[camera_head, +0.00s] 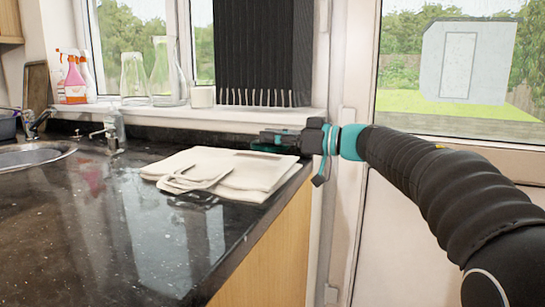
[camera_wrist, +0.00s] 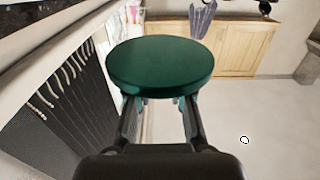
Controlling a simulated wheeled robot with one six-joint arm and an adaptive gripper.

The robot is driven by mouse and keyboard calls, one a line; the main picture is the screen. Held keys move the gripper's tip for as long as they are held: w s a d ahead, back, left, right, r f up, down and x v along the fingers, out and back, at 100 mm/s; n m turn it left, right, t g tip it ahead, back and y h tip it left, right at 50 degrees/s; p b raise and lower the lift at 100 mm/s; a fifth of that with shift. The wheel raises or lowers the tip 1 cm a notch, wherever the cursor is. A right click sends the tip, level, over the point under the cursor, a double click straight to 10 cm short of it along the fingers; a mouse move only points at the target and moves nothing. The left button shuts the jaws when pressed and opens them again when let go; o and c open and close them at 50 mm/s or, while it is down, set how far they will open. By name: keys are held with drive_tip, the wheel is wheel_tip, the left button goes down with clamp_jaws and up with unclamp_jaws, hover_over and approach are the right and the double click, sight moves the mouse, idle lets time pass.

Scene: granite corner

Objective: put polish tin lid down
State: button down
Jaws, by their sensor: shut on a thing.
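The polish tin lid (camera_wrist: 160,65) is a round dark green disc in the wrist view, with its flat face towards the camera. My gripper (camera_wrist: 160,97) is shut on it, and its fingers reach to the near edge of the lid. In the head view my gripper (camera_head: 268,139) is over the back right part of the black granite worktop (camera_head: 120,235), above the folded cloth's far corner. The lid shows there only as a thin dark green sliver (camera_head: 266,148) under the fingers. The gap between lid and worktop is hard to judge.
A sink (camera_head: 30,155) is at left. The worktop's front middle is clear.

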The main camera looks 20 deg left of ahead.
sight(273, 166)
drive_tip(key=shift+f+b, duration=0.45)
drive_tip(key=shift+f, duration=1.55)
drive_tip(key=shift+f, duration=0.15)
drive_tip(key=c, duration=1.1)
unclamp_jaws()
drive_tip(key=shift+o, duration=0.2)
drive_tip(key=shift+d, duration=0.3)
drive_tip(key=s+d, duration=0.1)
drive_tip(key=d, duration=1)
drive_tip(key=shift+d, duration=0.2)
drive_tip(key=shift+r, duration=0.2)
